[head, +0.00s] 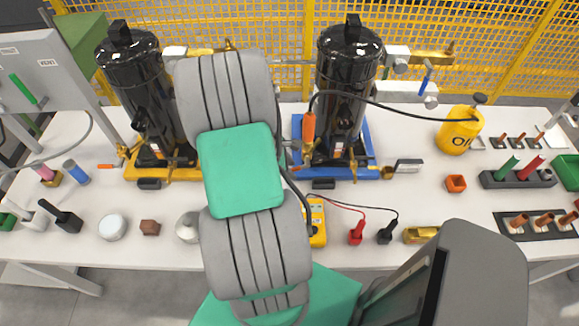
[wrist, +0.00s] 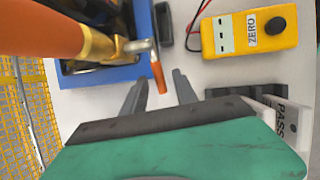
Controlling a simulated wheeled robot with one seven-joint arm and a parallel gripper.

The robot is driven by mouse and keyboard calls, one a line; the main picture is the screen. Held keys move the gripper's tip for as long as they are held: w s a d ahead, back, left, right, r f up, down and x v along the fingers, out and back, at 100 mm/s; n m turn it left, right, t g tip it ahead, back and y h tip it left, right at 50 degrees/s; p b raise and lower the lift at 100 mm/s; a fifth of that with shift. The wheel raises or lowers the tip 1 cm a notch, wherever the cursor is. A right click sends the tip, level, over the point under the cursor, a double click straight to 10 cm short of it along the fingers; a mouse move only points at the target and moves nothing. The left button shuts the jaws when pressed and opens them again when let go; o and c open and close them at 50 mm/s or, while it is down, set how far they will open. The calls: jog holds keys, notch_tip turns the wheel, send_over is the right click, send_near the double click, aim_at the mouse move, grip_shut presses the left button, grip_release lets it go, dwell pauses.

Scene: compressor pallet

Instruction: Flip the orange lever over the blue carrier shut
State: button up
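The blue carrier (head: 366,165) holds a black compressor tank (head: 346,70) and stands right of my arm in the head view. Its blue edge (wrist: 98,77) shows at the upper left of the wrist view. A small orange lever (wrist: 158,77) sticks out from a metal valve stem at the end of a brass fitting (wrist: 100,45). My gripper (wrist: 160,90) is open. Its two dark fingers are apart, with the lever's tip in the gap between them in the picture; I see no clear contact. In the head view my arm hides the gripper and the lever.
A thick orange handle (wrist: 40,28) is close on the left of the wrist view. A yellow meter (wrist: 248,33) lies beyond to the right, its red and black probes (head: 356,232) beside it. A yellow carrier (head: 135,172) with another tank stands left. Yellow mesh fencing closes the back.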

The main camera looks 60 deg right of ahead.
grip_shut()
dwell(0.3)
dwell(1.1)
